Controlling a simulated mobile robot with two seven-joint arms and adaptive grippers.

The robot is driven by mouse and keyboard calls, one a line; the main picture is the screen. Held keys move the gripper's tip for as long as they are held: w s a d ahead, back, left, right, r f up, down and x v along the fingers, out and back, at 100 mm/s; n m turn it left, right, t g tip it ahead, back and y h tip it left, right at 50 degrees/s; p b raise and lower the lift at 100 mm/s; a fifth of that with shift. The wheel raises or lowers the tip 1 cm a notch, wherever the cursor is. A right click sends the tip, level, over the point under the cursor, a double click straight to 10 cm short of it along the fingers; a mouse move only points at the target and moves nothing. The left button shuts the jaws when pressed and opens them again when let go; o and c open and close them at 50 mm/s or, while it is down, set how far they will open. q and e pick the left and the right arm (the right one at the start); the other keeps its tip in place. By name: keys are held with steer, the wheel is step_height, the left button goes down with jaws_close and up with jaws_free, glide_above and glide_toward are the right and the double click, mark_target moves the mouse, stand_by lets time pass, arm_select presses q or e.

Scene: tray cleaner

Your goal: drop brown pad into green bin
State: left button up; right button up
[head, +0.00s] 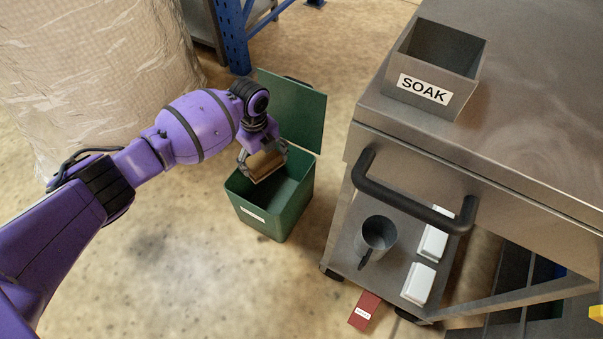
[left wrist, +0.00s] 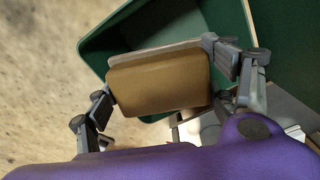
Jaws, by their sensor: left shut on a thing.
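The brown pad (head: 264,163) is held in my left gripper (head: 262,160), above the mouth of the green bin. In the left wrist view the brown pad (left wrist: 160,82) fills the space between the fingers of my left gripper (left wrist: 165,85), with a paler layer along its far edge. The green bin (head: 275,218) stands on the floor with its lid (head: 295,110) raised at the back. Its green wall also shows behind the pad in the left wrist view (left wrist: 97,45). My right gripper is in neither view.
A steel cart (head: 520,150) stands to the right, with a black handle (head: 410,200) facing the bin. A box labelled SOAK (head: 432,70) sits on top. Its lower shelf holds a grey mug (head: 376,238) and white blocks (head: 419,283). A wrapped pallet (head: 85,70) stands at the back left.

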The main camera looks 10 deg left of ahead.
arm_select(q)
steer(key=shift+f, duration=0.15)
steer(key=o, duration=1.3)
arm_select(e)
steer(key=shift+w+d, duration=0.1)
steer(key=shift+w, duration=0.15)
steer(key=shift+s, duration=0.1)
arm_select(q)
step_height(320, 180, up, 12)
steer(key=shift+r, duration=0.1)
